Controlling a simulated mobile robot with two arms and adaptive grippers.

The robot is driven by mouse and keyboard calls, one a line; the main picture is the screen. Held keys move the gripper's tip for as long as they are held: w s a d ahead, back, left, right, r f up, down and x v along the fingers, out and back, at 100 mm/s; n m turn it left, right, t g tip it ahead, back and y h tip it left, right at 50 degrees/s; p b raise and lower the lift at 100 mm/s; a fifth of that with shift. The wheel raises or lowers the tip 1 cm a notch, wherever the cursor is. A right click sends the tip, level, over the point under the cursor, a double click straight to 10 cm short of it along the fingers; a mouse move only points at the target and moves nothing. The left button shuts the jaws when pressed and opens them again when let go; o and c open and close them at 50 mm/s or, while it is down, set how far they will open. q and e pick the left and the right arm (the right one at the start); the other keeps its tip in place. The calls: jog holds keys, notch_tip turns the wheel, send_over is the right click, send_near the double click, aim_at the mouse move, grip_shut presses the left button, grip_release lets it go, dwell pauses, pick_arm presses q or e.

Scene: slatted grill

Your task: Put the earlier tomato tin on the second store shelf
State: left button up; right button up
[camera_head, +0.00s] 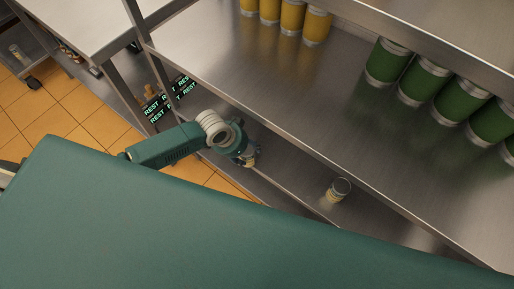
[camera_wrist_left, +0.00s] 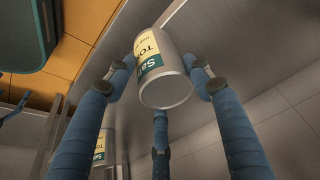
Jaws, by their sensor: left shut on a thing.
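My left gripper (camera_head: 247,158) reaches in from the left at the front edge of the lower store shelf (camera_head: 287,200). In the left wrist view its blue fingers (camera_wrist_left: 160,95) are shut around a tomato tin (camera_wrist_left: 162,75) with a silver end and a cream and green label. The held tin is mostly hidden by the gripper in the head view. A second tin (camera_head: 338,190) stands on the lower shelf, right of the gripper. A tin with a similar label (camera_wrist_left: 105,147) shows at lower left in the left wrist view. My right gripper is not in view.
Yellow tins (camera_head: 291,18) and green tins (camera_head: 426,80) stand in rows at the back of the broad upper shelf (camera_head: 250,80), whose front is bare. A steel post (camera_head: 150,60) stands left of it. Dark REST-marked packs (camera_head: 168,100) sit near the post.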

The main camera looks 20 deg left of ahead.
pick_arm(q)
jog(key=shift+w+d+b, duration=0.35)
jog(key=shift+w+d, duration=0.05)
jog(key=shift+w, duration=0.2)
jog(key=w+d+b, duration=0.2)
jog(key=w+b, duration=0.1)
jog(key=shift+f, duration=0.15)
jog(key=shift+s, duration=0.15)
jog(key=shift+a, duration=0.1)
jog(key=o, duration=1.8)
jog(key=shift+s, duration=0.1)
jog(key=shift+c, duration=0.2)
